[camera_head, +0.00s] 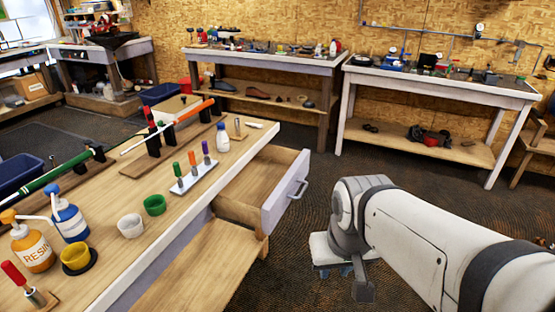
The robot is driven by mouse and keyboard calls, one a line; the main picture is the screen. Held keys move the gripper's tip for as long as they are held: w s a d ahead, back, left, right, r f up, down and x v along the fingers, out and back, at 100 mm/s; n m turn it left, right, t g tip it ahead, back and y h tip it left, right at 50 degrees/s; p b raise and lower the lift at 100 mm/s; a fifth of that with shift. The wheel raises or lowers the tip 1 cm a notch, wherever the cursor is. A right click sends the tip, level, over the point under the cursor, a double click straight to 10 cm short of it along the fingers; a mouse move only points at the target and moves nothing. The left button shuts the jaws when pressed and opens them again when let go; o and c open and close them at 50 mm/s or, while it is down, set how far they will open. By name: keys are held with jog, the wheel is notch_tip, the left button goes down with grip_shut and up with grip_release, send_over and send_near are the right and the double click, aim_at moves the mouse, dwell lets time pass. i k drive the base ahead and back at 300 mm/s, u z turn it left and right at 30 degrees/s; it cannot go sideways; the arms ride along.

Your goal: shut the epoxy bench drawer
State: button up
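The epoxy bench drawer (284,190) is pulled well out of the right end of the near wooden bench (118,262). Its grey-lilac front carries a pale bar handle (298,186), and its wooden inside shows from above. My gripper (335,270) hangs at the end of my white arm, to the right of the drawer front and lower in the picture. It looks apart from the handle.
The bench top holds a resin bottle (34,249), a blue pump bottle (68,216), cups, a small-handled tool rack (195,178) and clubs on black supports. A lower shelf (196,270) lies under the drawer.

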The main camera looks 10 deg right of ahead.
aim_at(258, 197)
jog(key=i, duration=1)
jog(key=z, duration=0.05)
